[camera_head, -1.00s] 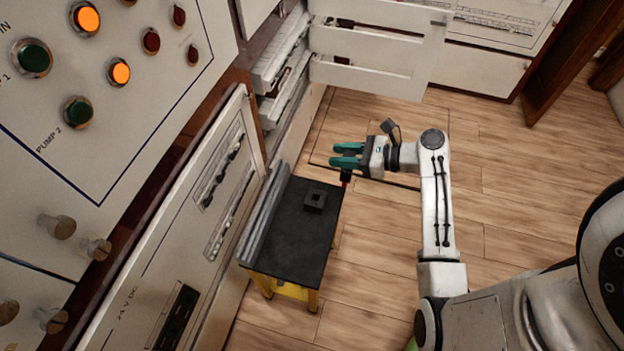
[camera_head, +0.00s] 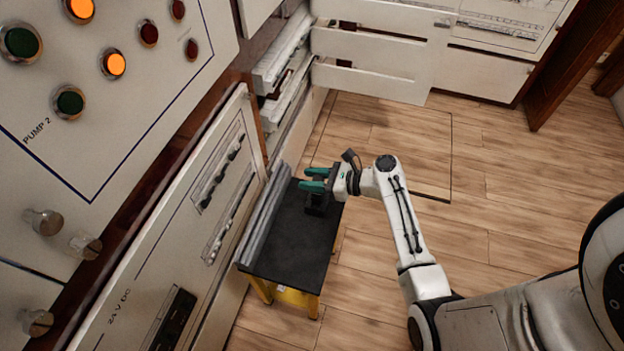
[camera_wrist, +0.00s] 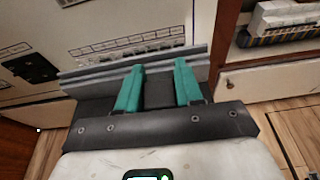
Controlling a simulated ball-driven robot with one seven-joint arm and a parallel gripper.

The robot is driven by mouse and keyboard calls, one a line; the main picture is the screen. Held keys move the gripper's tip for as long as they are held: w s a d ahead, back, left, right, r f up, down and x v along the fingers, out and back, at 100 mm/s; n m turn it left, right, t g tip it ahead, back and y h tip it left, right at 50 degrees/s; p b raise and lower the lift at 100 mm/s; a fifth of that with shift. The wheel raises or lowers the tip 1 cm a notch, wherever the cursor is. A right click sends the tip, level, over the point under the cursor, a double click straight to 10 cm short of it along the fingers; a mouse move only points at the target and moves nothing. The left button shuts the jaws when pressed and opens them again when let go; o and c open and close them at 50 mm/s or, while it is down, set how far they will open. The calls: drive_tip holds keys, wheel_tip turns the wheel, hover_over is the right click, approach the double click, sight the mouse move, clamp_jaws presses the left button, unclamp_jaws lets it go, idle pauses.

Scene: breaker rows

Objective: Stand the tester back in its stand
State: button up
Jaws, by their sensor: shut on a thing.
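My gripper (camera_head: 312,181) has teal fingers and is over the far end of a black-topped bench. It is shut on the tester, a dark block (camera_wrist: 158,92) between the fingers in the wrist view. The small black stand (camera_head: 317,206) sits on the bench top directly under the fingers, partly hidden by them. In the head view the tester is mostly hidden and merges with the dark stand. I cannot tell whether its lower end is in the stand's opening or just above it.
The low bench (camera_head: 287,252) has a bare black top, yellow legs and a grey ridged strip (camera_head: 264,218) along its left side. A panel with a breaker row (camera_head: 222,172) stands close on the left. Open drawers (camera_head: 375,70) are behind. The wooden floor (camera_head: 480,210) to the right is clear.

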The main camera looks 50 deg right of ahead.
drive_tip(key=o, duration=1.1)
drive_tip(key=shift+c, duration=0.2)
drive_tip(key=shift+r, duration=0.1)
